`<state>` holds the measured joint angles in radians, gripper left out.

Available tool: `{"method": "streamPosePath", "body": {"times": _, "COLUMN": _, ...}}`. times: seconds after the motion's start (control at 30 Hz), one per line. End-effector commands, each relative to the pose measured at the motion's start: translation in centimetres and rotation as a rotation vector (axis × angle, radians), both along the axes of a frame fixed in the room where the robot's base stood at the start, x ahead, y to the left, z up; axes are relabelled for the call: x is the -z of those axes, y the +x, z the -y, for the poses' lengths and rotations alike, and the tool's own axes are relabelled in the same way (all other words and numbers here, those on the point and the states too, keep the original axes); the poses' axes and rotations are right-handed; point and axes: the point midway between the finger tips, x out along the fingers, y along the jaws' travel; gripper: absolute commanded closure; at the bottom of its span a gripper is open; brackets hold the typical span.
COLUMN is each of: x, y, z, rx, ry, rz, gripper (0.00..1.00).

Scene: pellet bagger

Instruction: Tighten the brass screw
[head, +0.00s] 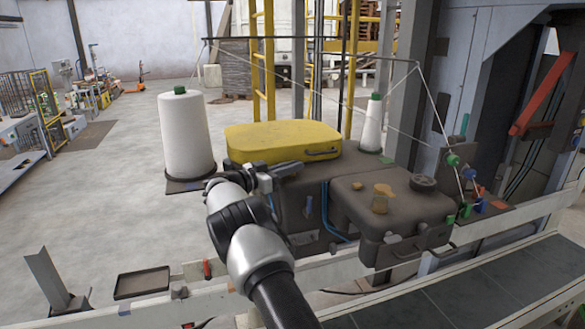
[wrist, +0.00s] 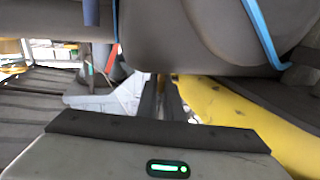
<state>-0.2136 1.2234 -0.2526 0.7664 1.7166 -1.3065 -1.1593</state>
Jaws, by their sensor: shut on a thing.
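My gripper (head: 284,168) is at the left side of the dark grey machine head (head: 350,190), just in front of the yellow cover (head: 285,138). In the wrist view my gripper (wrist: 160,95) points at the grey machine body (wrist: 190,40), its dark fingers close together. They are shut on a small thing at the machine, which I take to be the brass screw. A tiny brass-toned bit shows at the fingertips (wrist: 153,77); the rest of it is hidden. The head view does not show the screw at the fingers.
A large white thread cone (head: 187,135) stands left of the yellow cover, a smaller cone (head: 372,125) behind the machine. An amber fitting (head: 381,198) sits on the machine top. A blue tube (head: 326,215) runs down its side. A conveyor (head: 490,285) lies in front.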

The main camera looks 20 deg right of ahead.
Motion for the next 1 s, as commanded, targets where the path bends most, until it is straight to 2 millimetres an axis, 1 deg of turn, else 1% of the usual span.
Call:
{"method": "streamPosePath", "body": {"times": 0.33, "x": -0.01, "y": -0.02, "z": 0.17, "rx": 0.062, "ry": -0.003, "rz": 0.002, "gripper": 1.00}}
{"method": "streamPosePath", "body": {"times": 0.8, "x": -0.14, "y": 0.00, "z": 0.17, "rx": 0.068, "ry": -0.004, "rz": 0.001, "gripper": 1.00}}
{"method": "streamPosePath", "body": {"times": 0.83, "x": -0.14, "y": 0.00, "z": 0.17, "rx": 0.068, "ry": -0.004, "rz": 0.001, "gripper": 0.91}}
{"method": "streamPosePath", "body": {"times": 0.93, "x": -0.14, "y": 0.00, "z": 0.15, "rx": 0.067, "ry": -0.004, "rz": 0.001, "gripper": 0.74}}
{"method": "streamPosePath", "body": {"times": 1.0, "x": -0.12, "y": 0.01, "z": 0.12, "rx": 0.067, "ry": -0.003, "rz": 0.001, "gripper": 0.74}}
